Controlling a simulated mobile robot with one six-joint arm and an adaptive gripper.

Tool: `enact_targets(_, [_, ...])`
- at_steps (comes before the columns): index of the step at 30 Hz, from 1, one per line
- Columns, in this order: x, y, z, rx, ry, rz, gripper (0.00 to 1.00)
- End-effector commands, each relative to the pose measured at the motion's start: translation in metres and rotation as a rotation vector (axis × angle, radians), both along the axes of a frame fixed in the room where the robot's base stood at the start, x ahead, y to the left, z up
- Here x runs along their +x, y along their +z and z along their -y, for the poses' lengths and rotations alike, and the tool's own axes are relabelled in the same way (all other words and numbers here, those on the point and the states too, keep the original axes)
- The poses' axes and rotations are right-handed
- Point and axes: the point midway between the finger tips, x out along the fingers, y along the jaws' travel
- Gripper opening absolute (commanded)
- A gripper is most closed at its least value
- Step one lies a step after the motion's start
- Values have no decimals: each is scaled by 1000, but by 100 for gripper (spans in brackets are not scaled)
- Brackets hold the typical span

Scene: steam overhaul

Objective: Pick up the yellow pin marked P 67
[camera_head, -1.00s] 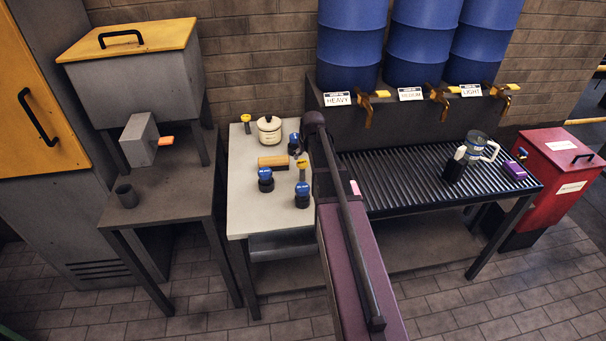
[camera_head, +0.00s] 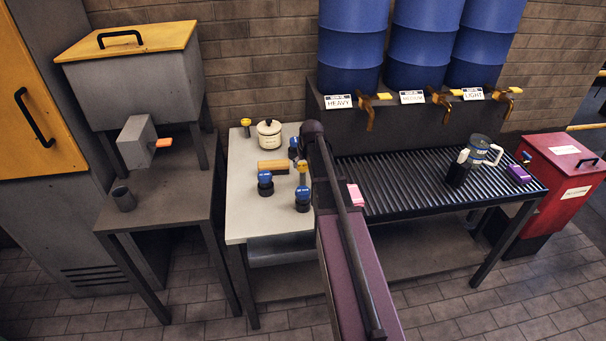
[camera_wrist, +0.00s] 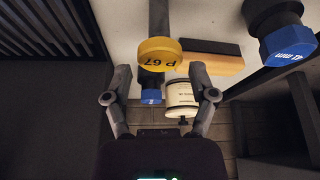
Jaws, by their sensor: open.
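The yellow pin marked P 67 (camera_wrist: 159,54) shows its round yellow head, with the lettering upside down, and a grey shank in the wrist view. In the head view, a yellow-headed pin (camera_head: 302,168) that appears to be the same one stands on the pale table, next to my arm. My gripper (camera_wrist: 160,76) is open, with one finger to each side just below the yellow head in the wrist view. I see no contact, and the depth gap is unclear. In the head view my arm hides the gripper.
A wood-coloured block (camera_head: 272,167) lies close to the pin. The slatted bench (camera_head: 400,195) adjoins on the right.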

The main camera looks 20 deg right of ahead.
Motion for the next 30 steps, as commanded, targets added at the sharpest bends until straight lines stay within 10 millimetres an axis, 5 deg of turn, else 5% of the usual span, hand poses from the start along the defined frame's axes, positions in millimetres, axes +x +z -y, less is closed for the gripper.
enact_targets(18, [17,-43,3,0,-2,0,74])
enact_targets(30, [20,-50,3,0,-2,0,74])
